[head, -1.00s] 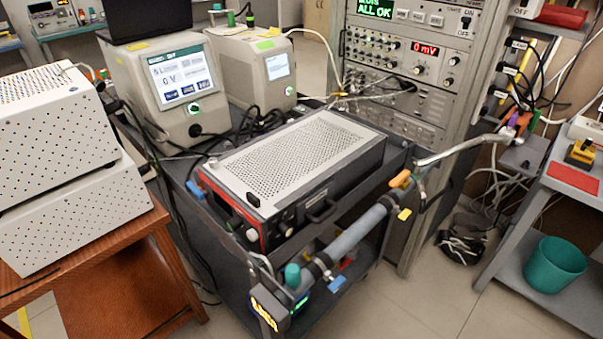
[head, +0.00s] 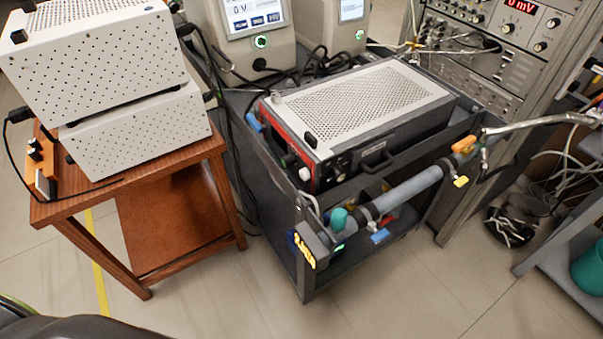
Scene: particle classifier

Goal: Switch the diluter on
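No label naming the diluter is legible, so I cannot tell for certain which device it is. A flat instrument (head: 365,100) with a white perforated top and a red-edged dark front with knobs lies on the dark cart (head: 275,205). Neither of my grippers is in view.
Two white perforated boxes (head: 135,130) are stacked on a wooden table (head: 185,225) at left; an orange block with a dark top (head: 35,150) sits beside them. Screen instruments (head: 240,45) and a rack (head: 480,65) stand behind. Floor (head: 400,290) is open in front.

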